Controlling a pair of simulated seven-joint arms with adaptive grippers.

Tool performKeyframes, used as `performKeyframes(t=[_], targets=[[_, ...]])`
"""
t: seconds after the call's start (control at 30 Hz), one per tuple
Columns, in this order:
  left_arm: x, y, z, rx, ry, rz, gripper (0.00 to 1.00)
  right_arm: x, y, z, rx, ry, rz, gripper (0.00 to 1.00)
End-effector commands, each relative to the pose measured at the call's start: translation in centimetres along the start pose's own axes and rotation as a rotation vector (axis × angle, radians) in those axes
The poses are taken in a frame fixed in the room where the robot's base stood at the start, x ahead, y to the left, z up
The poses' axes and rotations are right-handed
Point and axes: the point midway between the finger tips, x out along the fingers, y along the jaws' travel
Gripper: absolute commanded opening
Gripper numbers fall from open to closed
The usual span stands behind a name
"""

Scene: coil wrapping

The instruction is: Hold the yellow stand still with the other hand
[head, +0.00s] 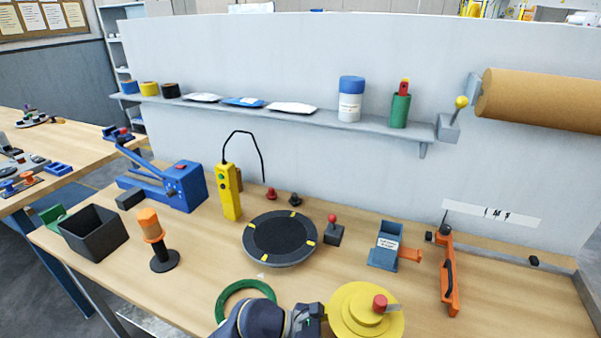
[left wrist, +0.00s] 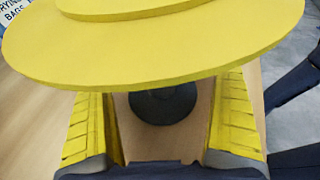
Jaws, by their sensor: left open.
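The yellow stand (head: 352,316) is at the bottom of the head view, right of centre. It has stacked round yellow discs with a red knob (head: 380,303) on top. My left gripper (head: 314,318) is at its left side. In the left wrist view the yellow disc (left wrist: 170,50) spans the top of the picture, and a dark round part (left wrist: 162,104) shows under it. My left gripper's two yellow ribbed fingers (left wrist: 165,112) are apart, one on each side of that dark part, with visible gaps. The disc hides the finger ends. My right gripper is not in view.
A green ring (head: 222,300) lies left of the stand, partly behind my arm. A dark round turntable (head: 280,237) is behind it. A blue holder (head: 385,258) and an orange tool (head: 450,280) are to the right. Bare table lies at the far right front.

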Motion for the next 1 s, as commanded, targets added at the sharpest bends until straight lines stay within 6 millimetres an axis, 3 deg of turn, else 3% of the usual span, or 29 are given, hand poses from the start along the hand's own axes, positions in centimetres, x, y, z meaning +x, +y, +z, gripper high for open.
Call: performKeyframes(t=[0.27, 1.0], targets=[[0.05, 0.01, 0.01, 0.0, 0.0, 0.0, 1.0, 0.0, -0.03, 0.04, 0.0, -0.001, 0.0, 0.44], [0.03, 0.01, 0.0, 0.0, 0.0, 0.0, 0.15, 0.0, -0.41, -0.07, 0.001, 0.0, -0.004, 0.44]])
